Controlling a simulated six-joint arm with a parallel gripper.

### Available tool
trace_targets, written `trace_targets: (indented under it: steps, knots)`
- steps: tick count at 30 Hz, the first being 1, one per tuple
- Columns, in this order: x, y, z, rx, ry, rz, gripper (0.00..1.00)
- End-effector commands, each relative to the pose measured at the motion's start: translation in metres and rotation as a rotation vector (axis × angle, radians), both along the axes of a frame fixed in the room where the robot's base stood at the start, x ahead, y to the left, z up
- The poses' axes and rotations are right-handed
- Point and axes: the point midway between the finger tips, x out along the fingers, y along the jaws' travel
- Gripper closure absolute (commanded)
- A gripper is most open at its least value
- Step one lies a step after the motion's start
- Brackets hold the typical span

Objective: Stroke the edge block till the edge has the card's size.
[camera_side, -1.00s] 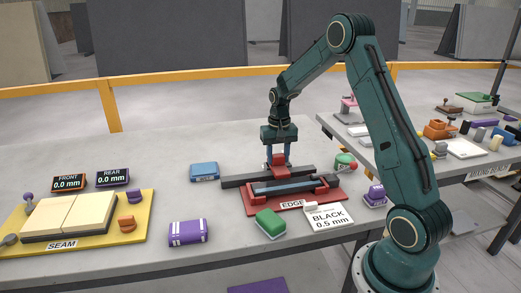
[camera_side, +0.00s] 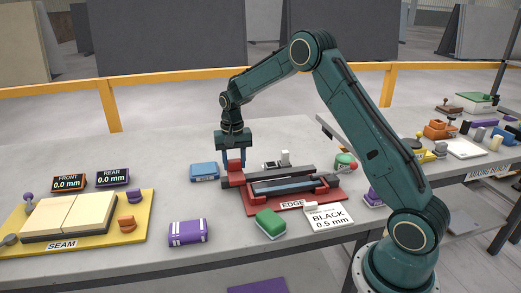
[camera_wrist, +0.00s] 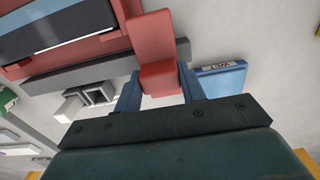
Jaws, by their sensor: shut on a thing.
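My gripper (camera_side: 234,162) is shut on the red edge block (camera_side: 234,168), at the left end of the dark bar on the red edge fixture (camera_side: 252,207). In the wrist view the red block (camera_wrist: 158,50) sits between the blue fingers, close to the fixture's dark bar (camera_wrist: 80,75). I cannot tell whether the block touches the bar. A dark slab piece (camera_side: 285,186) lies in the fixture beside the "EDGE" label. The white card (camera_side: 328,217) in front reads "BLACK 0.5 mm".
A blue box (camera_side: 204,171) stands just left of my gripper. A green block (camera_side: 270,223) and a purple striped block (camera_side: 188,232) lie in front. A yellow board (camera_side: 120,235) marked "SEAM" is at left; displays behind it read 0.0 mm. Small grey-white pieces (camera_side: 285,158) lie behind the bar.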

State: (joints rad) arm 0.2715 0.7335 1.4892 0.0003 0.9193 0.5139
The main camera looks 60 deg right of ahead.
Motion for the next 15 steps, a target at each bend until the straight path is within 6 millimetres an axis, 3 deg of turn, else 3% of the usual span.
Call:
trace_targets:
  steps: [12, 13, 15]
  knots:
    - [0.0075, 0.0072, 0.0009, 0.001, -0.007, 0.005, 1.00]
    - [0.0076, 0.0074, 0.0009, 0.001, -0.008, 0.006, 0.56]
    - [0.0074, 0.0072, 0.0009, 0.001, -0.007, 0.005, 0.43]
